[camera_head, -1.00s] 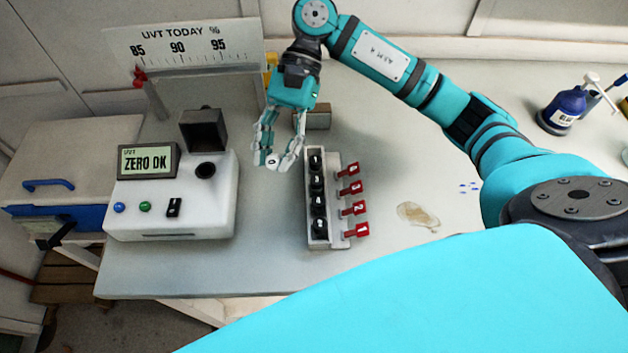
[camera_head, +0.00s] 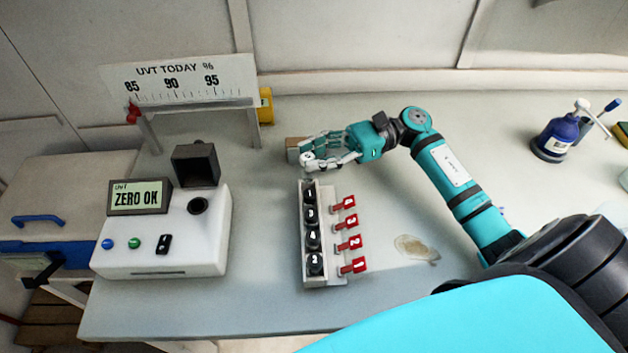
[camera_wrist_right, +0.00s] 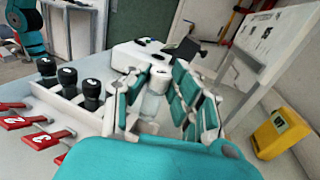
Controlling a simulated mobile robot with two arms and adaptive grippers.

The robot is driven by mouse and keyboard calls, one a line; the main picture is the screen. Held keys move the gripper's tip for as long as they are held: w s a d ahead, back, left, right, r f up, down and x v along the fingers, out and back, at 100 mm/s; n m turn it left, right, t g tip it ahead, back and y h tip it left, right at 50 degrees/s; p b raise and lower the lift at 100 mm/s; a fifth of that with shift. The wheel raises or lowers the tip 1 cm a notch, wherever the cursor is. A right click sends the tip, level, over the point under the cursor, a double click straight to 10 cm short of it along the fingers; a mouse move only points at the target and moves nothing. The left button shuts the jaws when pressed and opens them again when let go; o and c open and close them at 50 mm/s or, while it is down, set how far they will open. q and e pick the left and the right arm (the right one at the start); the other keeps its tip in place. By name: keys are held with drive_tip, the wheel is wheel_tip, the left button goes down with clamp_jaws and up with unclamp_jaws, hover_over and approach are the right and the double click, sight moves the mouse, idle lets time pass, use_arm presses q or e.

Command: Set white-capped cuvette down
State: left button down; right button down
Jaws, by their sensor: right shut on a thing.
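My right gripper (camera_head: 310,160) is shut on the white-capped cuvette, low over the bench just behind the rack. In the right wrist view the cuvette (camera_wrist_right: 153,104), pale and clear with a white cap (camera_wrist_right: 159,77), stands roughly upright between the fingers (camera_wrist_right: 158,98). In the head view the fingers mostly hide it. A small brown block (camera_head: 292,149) is beside and partly behind the fingertips. I cannot tell whether the cuvette touches the block or the bench. My left gripper is not in view.
A grey rack (camera_head: 326,272) holds several black-capped cuvettes, with red numbered tags (camera_head: 348,222) on its right. The white meter (camera_head: 165,250) reading "ZERO OK" stands left. A scale board (camera_head: 180,78) and yellow object (camera_head: 265,104) are behind. A blue bottle (camera_head: 556,140) stands far right.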

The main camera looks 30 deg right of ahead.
wheel_tip(320, 180, down, 5)
drive_tip(key=shift+r+p, duration=0.1)
drive_tip(key=shift+p, duration=0.35)
drive_tip(key=shift+f, duration=0.2)
drive_tip(key=shift+f+b, duration=0.15)
drive_tip(key=shift+b, duration=0.2)
drive_tip(key=c, duration=1.4)
unclamp_jaws()
drive_tip(key=shift+r, duration=0.2)
drive_tip(key=d+b, duration=0.1)
drive_tip(key=d, duration=0.2)
drive_tip(key=s+d+b, duration=0.1)
drive_tip(key=d+b, duration=0.1)
drive_tip(key=d, duration=0.2)
drive_tip(key=d+b, duration=0.2)
drive_tip(key=d, duration=0.2)
drive_tip(key=shift+s+f, duration=0.1)
drive_tip(key=shift+s, duration=0.15)
drive_tip(key=shift+s+d, duration=0.1)
drive_tip(key=shift+d, duration=0.35)
